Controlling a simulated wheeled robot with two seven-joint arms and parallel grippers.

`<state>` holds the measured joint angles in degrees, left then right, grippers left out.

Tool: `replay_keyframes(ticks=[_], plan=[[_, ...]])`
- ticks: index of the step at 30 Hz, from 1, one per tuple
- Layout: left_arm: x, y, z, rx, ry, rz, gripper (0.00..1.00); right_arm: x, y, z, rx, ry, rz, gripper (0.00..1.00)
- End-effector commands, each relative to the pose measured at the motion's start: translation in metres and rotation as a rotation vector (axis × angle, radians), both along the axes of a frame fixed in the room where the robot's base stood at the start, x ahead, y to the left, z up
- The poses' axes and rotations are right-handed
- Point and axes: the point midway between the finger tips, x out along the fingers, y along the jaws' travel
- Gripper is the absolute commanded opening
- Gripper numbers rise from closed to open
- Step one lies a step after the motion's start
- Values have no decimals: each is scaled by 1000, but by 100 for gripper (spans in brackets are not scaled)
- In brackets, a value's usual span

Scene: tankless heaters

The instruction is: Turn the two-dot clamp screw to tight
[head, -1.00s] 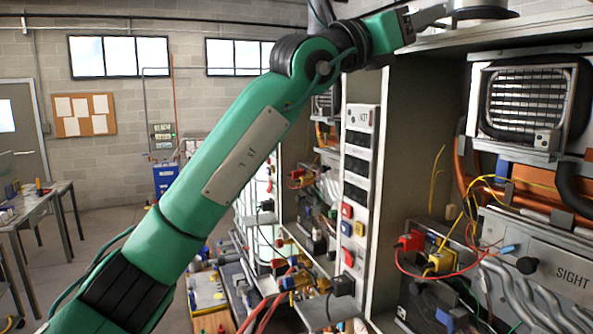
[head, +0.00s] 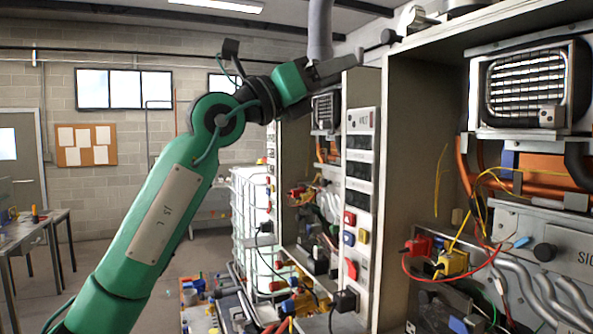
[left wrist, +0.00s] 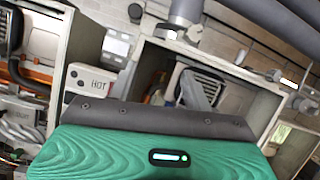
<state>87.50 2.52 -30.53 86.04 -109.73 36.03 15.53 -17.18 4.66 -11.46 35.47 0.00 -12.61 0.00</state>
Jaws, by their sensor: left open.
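My left gripper (head: 350,63) is grey and sits high in the middle of the head view, in front of the cabinet's upper left corner. It is open, and I see nothing held in it. A dark round knob (head: 388,36) on a thin rod lies just right of its tips, apart from them in the picture. The rod leads to a metal fitting (head: 418,19) on the cabinet top. No two-dot mark is legible, so I cannot tell whether this is the clamp screw. In the left wrist view my green gripper body (left wrist: 150,150) fills the bottom; its fingertips are hidden. My right gripper is not in view.
The open cabinet (head: 408,190) holds a heater coil (head: 525,87), orange pipes, and red and yellow connectors. A narrow switch panel (head: 361,185) stands left of it. A grey vertical pipe (head: 320,30) hangs close by the gripper.

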Motion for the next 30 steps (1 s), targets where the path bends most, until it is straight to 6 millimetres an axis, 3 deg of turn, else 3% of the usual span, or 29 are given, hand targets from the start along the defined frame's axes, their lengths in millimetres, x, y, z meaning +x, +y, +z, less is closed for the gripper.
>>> replay_keyframes(ticks=[15, 30], plan=[[75, 18, -73, -119, 246, -74, 50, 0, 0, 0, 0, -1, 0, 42], [130, 37, -144, -238, 450, -116, 50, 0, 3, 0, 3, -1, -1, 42]])
